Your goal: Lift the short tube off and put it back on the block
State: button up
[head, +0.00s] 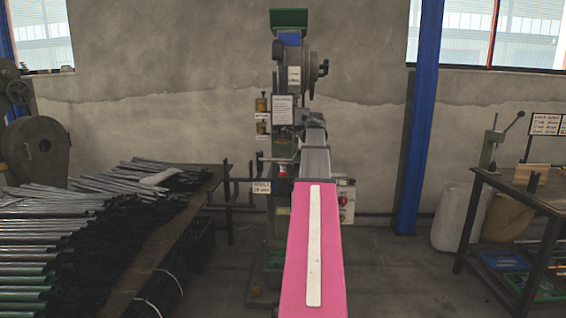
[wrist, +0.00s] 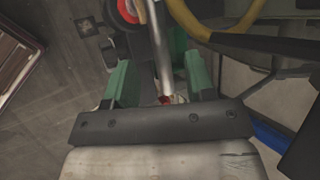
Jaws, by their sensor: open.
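In the wrist view my gripper (wrist: 158,68) shows two green fingers standing apart, with a dark bar across their base. A shiny grey metal rod or tube (wrist: 157,40) runs through the gap between the fingers, with a small red part near its lower end. I see no finger clearly touching it. I cannot tell if it is the short tube, and I cannot make out the block. In the head view the rivet press (head: 290,90) stands straight ahead by the wall. My pink arm covers its lower front, and my gripper cannot be made out there.
A table piled with dark metal tubes (head: 60,235) stands at the left. A workbench (head: 520,195) with a small hand press is at the right. A blue post (head: 417,120) rises right of the press. A yellow hose (wrist: 235,30) curves at the wrist view's upper right.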

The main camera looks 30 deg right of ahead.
jog(key=x, duration=0.4)
grip_shut()
jog(key=shift+r, duration=0.4)
jog(key=s+d, duration=0.2)
jog(key=s, duration=1.5)
jog(key=shift+s+d+r, duration=0.2)
jog(key=shift+s+r, duration=0.2)
jog(key=shift+r, duration=0.2)
jog(key=shift+r, duration=1.05)
